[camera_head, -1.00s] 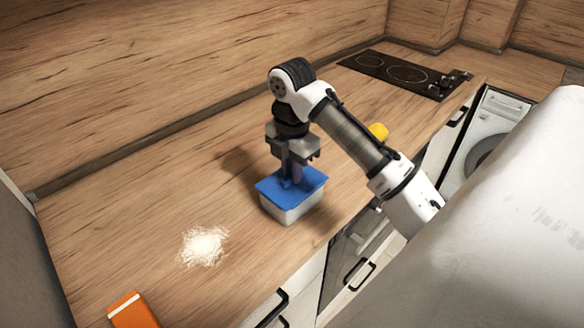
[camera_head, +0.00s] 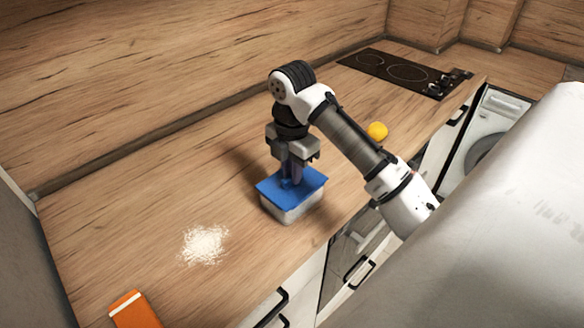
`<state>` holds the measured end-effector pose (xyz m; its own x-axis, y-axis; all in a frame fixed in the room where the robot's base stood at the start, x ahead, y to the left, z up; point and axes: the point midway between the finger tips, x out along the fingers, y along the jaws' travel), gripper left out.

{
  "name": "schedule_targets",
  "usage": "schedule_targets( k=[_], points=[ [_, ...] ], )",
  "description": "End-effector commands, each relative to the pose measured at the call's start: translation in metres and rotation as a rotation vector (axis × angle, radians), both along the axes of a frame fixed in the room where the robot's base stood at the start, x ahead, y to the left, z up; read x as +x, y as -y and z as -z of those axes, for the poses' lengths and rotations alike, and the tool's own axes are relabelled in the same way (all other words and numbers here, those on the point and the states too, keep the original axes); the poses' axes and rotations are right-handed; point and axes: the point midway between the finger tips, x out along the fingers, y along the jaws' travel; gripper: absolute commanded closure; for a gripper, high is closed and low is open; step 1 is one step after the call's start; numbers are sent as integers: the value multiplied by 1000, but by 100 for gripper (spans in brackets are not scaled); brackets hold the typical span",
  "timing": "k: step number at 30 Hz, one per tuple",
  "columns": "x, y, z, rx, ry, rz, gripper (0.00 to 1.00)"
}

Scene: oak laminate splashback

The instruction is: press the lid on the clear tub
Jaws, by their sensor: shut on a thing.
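The clear tub (camera_head: 292,214) stands upright on the wooden counter, near its front edge. The blue lid (camera_head: 309,186) lies over the tub's top and covers its opening. My gripper (camera_head: 291,180) points straight down from above and is shut on the lid's raised middle part. The fingertips and the part they hold are small and partly hidden. I cannot tell whether the lid's rim is fully seated on the tub.
A pile of white grains (camera_head: 204,244) lies on the counter to the left. An orange box (camera_head: 135,311) is at the front left. A yellow round thing (camera_head: 377,131) sits behind my arm. A black hob (camera_head: 404,73) is at the far right.

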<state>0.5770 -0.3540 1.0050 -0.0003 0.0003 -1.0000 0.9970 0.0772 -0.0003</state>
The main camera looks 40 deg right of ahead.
Motion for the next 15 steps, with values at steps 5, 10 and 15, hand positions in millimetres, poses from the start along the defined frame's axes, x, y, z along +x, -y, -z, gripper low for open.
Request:
schedule_targets(
  k=[5, 10, 15],
  points=[
    [0, 0, 0, 1, 0, -1, 100],
    [0, 0, 0, 1, 0, -1, 100],
    [0, 0, 0, 0, 0, -1, 73]
  ],
)
